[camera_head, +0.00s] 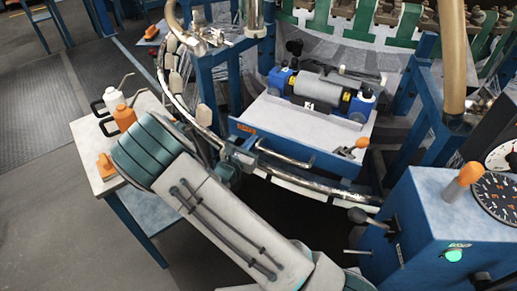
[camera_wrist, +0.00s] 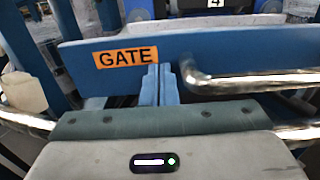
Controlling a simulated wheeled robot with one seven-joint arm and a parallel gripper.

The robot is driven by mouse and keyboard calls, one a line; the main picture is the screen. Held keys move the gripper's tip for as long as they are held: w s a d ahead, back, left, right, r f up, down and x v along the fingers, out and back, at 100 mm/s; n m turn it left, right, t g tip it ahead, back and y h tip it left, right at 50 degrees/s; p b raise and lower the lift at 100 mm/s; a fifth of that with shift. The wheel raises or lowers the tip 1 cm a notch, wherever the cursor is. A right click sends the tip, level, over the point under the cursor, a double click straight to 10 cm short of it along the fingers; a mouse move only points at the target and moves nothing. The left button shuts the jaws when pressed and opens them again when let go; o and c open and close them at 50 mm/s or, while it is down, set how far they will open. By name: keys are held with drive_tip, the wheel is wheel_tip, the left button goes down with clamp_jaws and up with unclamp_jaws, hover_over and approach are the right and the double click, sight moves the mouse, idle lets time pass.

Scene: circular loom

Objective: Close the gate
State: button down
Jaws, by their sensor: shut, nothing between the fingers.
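The gate (camera_head: 320,161) is a blue panel at the front of a grey shelf in the head view. In the wrist view the gate (camera_wrist: 200,50) spans the picture, with an orange "GATE" label (camera_wrist: 125,57) and a chrome bar handle (camera_wrist: 250,80). My gripper (camera_wrist: 158,70) is shut and empty. Its blue fingers point at the gate's face, between the label and the handle's left end. I cannot tell whether they touch it. In the head view my gripper (camera_head: 238,158) is at the gate's left part, partly hidden by my wrist.
A curved chrome rail (camera_head: 325,192) runs below the gate. A grey roller unit (camera_head: 325,88) sits behind it. An orange-knobbed lever (camera_head: 361,143) is at the gate's right. A blue control console (camera_head: 430,220) stands right; a small table (camera_head: 88,160) with bottles stands left.

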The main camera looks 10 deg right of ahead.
drive_tip(key=shift+w+d, duration=0.15)
drive_tip(key=shift+w, duration=0.15)
drive_tip(key=s+a+r+g+y+p, duration=0.25)
drive_tip(key=s+a+r+p, duration=0.2)
drive_tip(key=s+a, duration=0.5)
drive_tip(key=shift+h, duration=0.25)
drive_tip(key=x, duration=0.4)
drive_tip(key=d+x, duration=0.1)
drive_tip(key=x, duration=0.3)
drive_tip(key=s+x, duration=0.1)
drive_tip(key=x, duration=0.3)
drive_tip(key=shift+d+f, duration=0.2)
drive_tip(key=shift+d, duration=0.1)
drive_tip(key=shift+w+d+g, duration=0.25)
drive_tip(key=shift+w+d, duration=0.15)
drive_tip(key=shift+w, duration=0.25)
